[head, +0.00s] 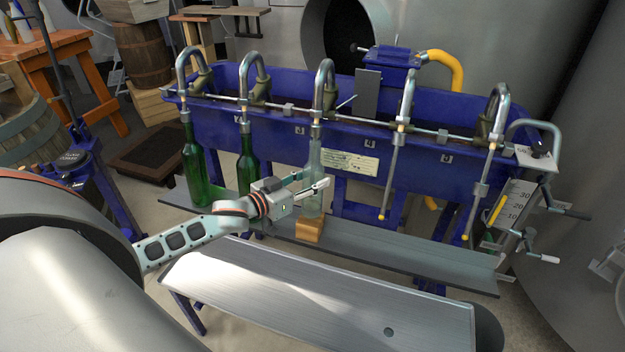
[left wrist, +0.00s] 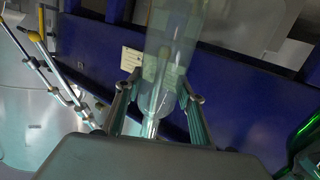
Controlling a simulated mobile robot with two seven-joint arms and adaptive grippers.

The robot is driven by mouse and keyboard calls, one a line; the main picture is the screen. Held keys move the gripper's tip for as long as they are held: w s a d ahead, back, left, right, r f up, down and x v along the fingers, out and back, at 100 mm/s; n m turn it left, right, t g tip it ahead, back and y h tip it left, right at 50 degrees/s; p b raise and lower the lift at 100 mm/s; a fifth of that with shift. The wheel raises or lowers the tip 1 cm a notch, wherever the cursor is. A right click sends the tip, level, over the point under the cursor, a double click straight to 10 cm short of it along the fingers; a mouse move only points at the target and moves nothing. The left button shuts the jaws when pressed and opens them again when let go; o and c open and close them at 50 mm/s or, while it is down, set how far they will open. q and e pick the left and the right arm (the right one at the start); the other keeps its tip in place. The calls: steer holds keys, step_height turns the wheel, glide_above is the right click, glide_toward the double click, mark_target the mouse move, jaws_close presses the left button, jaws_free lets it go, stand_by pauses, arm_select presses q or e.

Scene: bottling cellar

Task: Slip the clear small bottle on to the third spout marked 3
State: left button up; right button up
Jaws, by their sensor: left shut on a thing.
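The clear small bottle (head: 314,158) stands upright in line under the third spout (head: 323,82), above a small wooden block (head: 309,230). Its mouth is at the lower part of that spout; I cannot tell how far the tube reaches inside. My left gripper (head: 322,189) is shut on the bottle's body from the left. In the left wrist view the clear bottle (left wrist: 172,50) lies between the two fingers (left wrist: 158,96). The number on the third spout's mark is too small to read surely. My right gripper is not in view.
Green bottles (head: 194,170) (head: 246,165) stand under the first two spouts. The fourth (head: 391,165) and fifth spouts (head: 480,185) hang empty. A blue trough (head: 440,165) lies behind, a dark shelf (head: 400,252) below. The grey bench top (head: 300,290) in front is clear.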

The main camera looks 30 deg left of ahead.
arm_select(q)
steer(key=shift+s+f+b, duration=0.1)
steer(key=shift+f+b, duration=0.4)
steer(key=shift+f, duration=0.45)
stand_by(0.6)
steer(key=o, duration=1.4)
steer(key=shift+f, duration=0.15)
steer(key=shift+v, duration=6.05)
steer(key=s+d+f+g, duration=0.1)
steer(key=s+d+f, duration=0.4)
steer(key=d+f, duration=0.2)
steer(key=s+d+f+m+g+y, duration=0.1)
steer(key=s+d+f+g, duration=0.1)
steer(key=s+d+f, duration=0.4)
steer(key=s+d+f+m+g, duration=0.1)
steer(key=s+d+f+g, duration=0.1)
steer(key=s+d+f, duration=0.4)
steer(key=shift+d+f+y+p, duration=0.2)
steer(key=shift+d+f, duration=0.3)
steer(key=shift+f, duration=0.45)
steer(key=shift+d+f+y+p, duration=0.15)
steer(key=shift+d+f, duration=0.35)
steer(key=shift+f, duration=0.4)
